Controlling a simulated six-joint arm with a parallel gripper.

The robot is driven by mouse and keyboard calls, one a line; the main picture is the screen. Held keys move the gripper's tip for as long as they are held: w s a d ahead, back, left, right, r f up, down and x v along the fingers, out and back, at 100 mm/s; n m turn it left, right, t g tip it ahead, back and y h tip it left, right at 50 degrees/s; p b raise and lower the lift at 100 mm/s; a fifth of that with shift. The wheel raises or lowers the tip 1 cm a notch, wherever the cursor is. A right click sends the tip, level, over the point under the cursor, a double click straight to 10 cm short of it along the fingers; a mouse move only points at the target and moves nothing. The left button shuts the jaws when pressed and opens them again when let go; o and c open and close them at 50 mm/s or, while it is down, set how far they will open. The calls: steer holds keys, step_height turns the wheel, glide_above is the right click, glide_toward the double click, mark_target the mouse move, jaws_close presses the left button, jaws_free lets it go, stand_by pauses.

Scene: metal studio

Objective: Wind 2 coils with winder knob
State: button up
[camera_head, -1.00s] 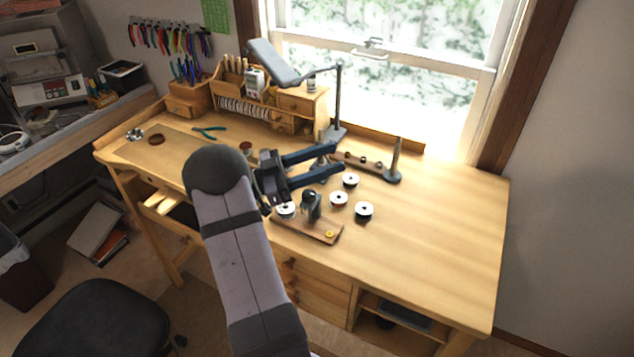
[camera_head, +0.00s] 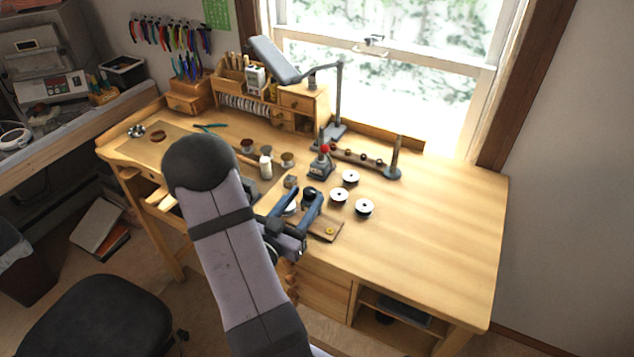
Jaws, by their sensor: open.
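The winder stands near the bench's front edge on a wooden board (camera_head: 327,232) with a small yellow piece on it. Its dark round knob (camera_head: 310,192) shows at the fingertips of my gripper (camera_head: 305,193). My gripper is open, with its blue fingers pointing toward the back of the bench. I cannot tell whether the fingers touch the knob. White-topped spools (camera_head: 339,195), (camera_head: 351,177) and (camera_head: 364,207) stand right of the winder. Another white disc (camera_head: 291,208) shows partly between the fingers. The arm and fingers hide much of the winder's body.
A grey block with a red ball on top (camera_head: 322,165) stands behind the winder. A wooden rail with a dark post (camera_head: 395,158) is behind the spools. A white bottle (camera_head: 266,166) and small pots stand left. The bench's right side (camera_head: 445,225) is clear.

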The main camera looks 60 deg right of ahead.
mark_target(313, 188)
steer(key=d+p, duration=0.2)
steer(key=d, duration=0.3)
steer(key=shift+d+r+p, duration=0.15)
steer(key=shift+d+p, duration=0.2)
steer(key=shift+d, duration=0.75)
steer(key=c, duration=1)
